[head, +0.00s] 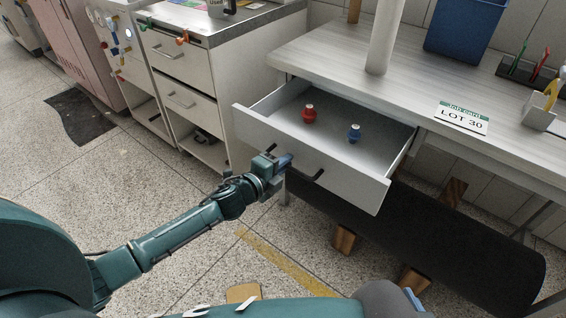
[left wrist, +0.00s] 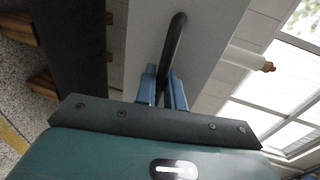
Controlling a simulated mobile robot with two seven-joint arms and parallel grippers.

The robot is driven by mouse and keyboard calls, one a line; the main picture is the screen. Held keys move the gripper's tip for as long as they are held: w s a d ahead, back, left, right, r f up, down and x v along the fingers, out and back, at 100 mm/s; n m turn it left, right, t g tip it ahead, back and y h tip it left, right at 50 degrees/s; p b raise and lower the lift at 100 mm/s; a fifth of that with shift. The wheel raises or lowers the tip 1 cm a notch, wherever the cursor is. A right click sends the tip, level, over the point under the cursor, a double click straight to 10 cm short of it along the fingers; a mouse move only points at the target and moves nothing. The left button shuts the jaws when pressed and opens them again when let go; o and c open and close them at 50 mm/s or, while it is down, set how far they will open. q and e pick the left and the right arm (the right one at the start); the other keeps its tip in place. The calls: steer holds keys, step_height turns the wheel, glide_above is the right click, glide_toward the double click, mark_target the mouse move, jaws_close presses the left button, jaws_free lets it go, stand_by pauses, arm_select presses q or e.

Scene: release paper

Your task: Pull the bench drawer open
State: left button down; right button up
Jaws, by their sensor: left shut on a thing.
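The bench drawer (head: 350,180) is pulled well out from under the grey bench top (head: 330,62). Inside it stand a small red object (head: 309,114) and a small blue object (head: 354,133), apart from each other. My left gripper (head: 286,161) is at the drawer's front. In the left wrist view its blue fingers (left wrist: 162,92) are shut on the dark bar handle (left wrist: 175,45), which runs up the pale drawer front (left wrist: 145,35). In the head view the gripper hides part of the handle. My right gripper is in neither view.
A dark roll (head: 440,235) lies on wooden blocks (head: 344,240) below the drawer. A white cabinet (head: 190,70) with drawers stands to the left. A "LOT 30" card (head: 462,117) and a blue bin (head: 462,30) are on the bench. The floor at left is mostly clear.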

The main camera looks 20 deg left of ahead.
arm_select(q)
steer(key=c, duration=1.6)
jaws_free()
steer(key=shift+w, duration=0.1)
steer(key=shift+c, duration=0.2)
steer(key=v, duration=1.3)
